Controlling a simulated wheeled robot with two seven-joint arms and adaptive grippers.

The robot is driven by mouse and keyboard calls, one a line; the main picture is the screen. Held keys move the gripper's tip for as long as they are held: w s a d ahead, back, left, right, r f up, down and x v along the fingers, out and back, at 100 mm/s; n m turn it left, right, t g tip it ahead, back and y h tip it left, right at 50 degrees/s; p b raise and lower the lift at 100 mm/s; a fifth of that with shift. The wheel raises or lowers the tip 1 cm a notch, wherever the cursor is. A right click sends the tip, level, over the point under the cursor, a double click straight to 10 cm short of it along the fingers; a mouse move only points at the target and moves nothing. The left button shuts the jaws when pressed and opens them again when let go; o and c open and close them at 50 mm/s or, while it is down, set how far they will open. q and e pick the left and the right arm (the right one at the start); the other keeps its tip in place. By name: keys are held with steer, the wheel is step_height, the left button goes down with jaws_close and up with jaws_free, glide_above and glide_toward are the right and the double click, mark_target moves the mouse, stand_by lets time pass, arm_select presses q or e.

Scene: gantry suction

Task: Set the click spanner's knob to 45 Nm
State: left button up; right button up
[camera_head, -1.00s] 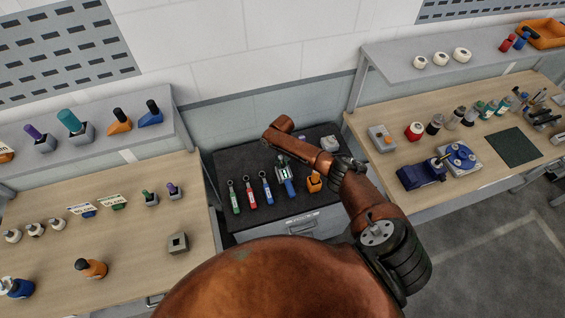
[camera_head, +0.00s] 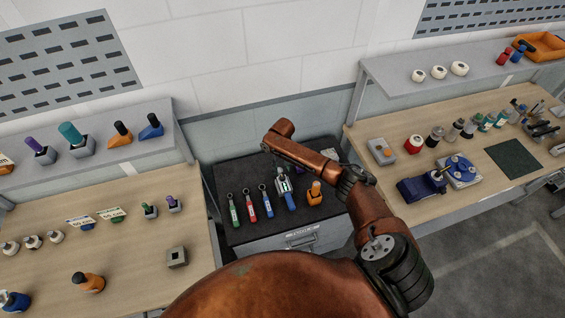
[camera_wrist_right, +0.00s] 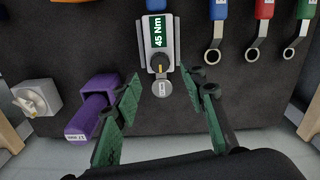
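The click spanner (camera_head: 290,202) lies on the dark cart top (camera_head: 240,171), blue handle towards me, partly under my right arm in the head view. In the right wrist view its pale body (camera_wrist_right: 149,56) carries a green label reading 45 Nm. Below the label is a dark knob (camera_wrist_right: 161,70) with a yellow mark, then a round grey end (camera_wrist_right: 160,92). My right gripper (camera_wrist_right: 162,82) is open, its green fingers on either side of the knob end, with gaps and no visible contact. In the head view the arm mostly hides it. My left gripper is not in view.
Blue, red and green ring spanners (camera_head: 250,207) lie beside the click spanner. A purple block (camera_wrist_right: 92,117) sits close to my left finger in the wrist view, with a grey box with a white dial (camera_wrist_right: 35,98) beyond. An orange tool (camera_head: 314,193) stands right.

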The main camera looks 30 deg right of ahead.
mark_target(282, 177)
step_height(282, 177, up, 6)
steer(key=shift+r, duration=0.25)
stand_by(0.5)
